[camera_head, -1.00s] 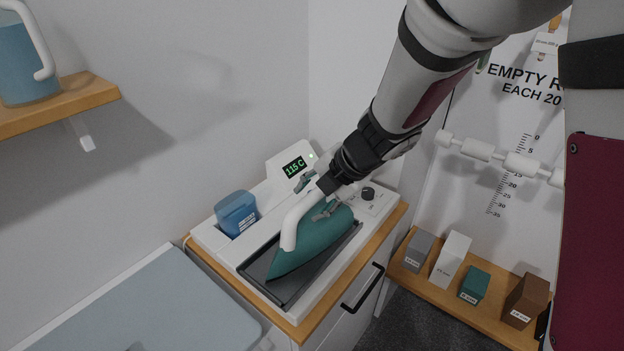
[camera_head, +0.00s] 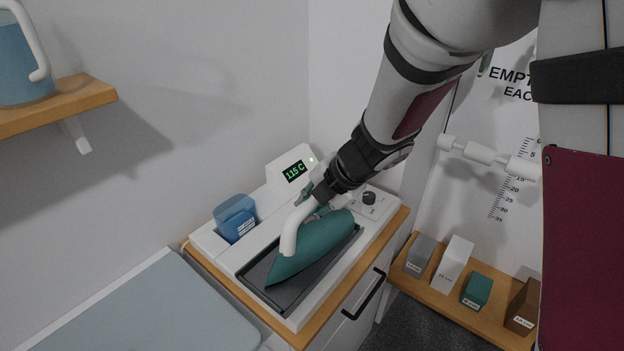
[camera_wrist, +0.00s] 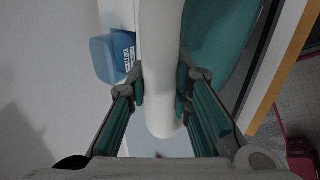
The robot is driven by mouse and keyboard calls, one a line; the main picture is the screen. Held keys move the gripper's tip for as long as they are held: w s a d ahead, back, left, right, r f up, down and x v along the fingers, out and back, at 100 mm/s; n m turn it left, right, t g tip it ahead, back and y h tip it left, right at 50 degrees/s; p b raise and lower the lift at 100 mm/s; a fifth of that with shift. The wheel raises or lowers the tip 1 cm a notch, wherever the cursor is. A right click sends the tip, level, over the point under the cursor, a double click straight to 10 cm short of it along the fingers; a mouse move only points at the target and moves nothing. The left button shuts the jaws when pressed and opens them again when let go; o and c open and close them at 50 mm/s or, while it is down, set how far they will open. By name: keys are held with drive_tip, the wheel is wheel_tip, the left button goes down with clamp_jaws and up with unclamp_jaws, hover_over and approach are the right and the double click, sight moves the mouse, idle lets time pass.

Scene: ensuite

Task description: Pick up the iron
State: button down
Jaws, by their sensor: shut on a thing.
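The iron has a teal body (camera_head: 318,243) and a white handle (camera_head: 291,232). In the head view it appears over the dark rest plate (camera_head: 262,272) of the white station, its tip toward the lower left. I cannot tell whether it touches the plate. My gripper (camera_head: 318,196) reaches down to the handle from the upper right. In the wrist view, my gripper (camera_wrist: 163,85) has a finger pad on each side of the white handle (camera_wrist: 160,60) and is shut on it. The teal body (camera_wrist: 215,40) shows behind the right finger.
A blue container (camera_head: 236,217) sits in the station, left of the iron. A pale blue board (camera_head: 150,310) lies at lower left. A wooden shelf (camera_head: 85,98) holds a blue jug (camera_head: 22,65). Labelled blocks stand on a low shelf (camera_head: 455,308) at right.

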drive_tip(key=shift+r, duration=0.15)
drive_tip(key=shift+r+p, duration=0.9)
drive_tip(key=shift+r, duration=0.8)
drive_tip(key=s+d+r+p, duration=0.1)
drive_tip(key=s+d+p, duration=0.2)
drive_tip(key=s, duration=1.2)
drive_tip(key=shift+s+r+p, duration=0.25)
drive_tip(key=shift+s+p, duration=0.05)
drive_tip(key=shift+p, duration=0.55)
drive_tip(key=shift+d, duration=0.1)
drive_tip(key=c, duration=2)
unclamp_jaws()
clamp_jaws()
